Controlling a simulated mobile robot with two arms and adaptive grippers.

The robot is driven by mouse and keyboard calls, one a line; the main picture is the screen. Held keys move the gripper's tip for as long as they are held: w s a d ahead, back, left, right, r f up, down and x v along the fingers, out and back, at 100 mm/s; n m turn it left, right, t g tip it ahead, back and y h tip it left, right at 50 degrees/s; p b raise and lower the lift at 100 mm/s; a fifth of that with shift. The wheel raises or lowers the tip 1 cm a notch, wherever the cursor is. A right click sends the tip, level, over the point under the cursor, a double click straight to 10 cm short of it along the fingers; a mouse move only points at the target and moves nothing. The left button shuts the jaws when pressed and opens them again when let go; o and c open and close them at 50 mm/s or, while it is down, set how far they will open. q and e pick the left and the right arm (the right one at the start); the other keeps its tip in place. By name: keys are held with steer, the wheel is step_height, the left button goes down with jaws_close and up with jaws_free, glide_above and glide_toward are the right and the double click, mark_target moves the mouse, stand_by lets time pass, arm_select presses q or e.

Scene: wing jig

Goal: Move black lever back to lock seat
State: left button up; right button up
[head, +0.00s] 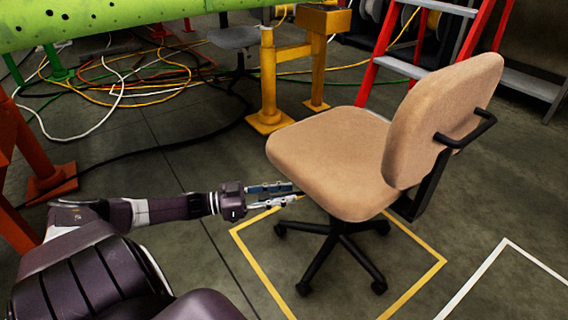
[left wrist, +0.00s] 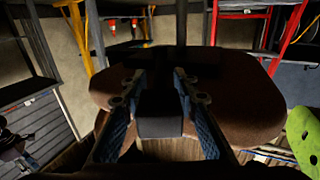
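A tan office chair (head: 345,150) with a black five-legged base stands on the floor, its backrest toward the right. My left gripper (head: 296,194) reaches in from the left, at the lower left edge of the seat. Its two fingers are apart, one above the other in the head view. In the left wrist view the left gripper (left wrist: 157,85) has its fingers spread on both sides of a dark block, with the brown seat underside (left wrist: 238,105) beyond. I cannot make out the black lever clearly; it may be hidden by the seat or the dark shadow. My right gripper is not in view.
A yellow floor outline (head: 262,275) surrounds the chair base. A yellow stand (head: 268,80) and a red ladder (head: 380,50) stand behind. Cables (head: 120,85) lie on the floor at upper left, below a green wing part (head: 120,22). A white floor outline (head: 470,275) lies right.

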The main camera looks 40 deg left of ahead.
arm_select(q)
steer(key=v, duration=1.2)
stand_by(0.5)
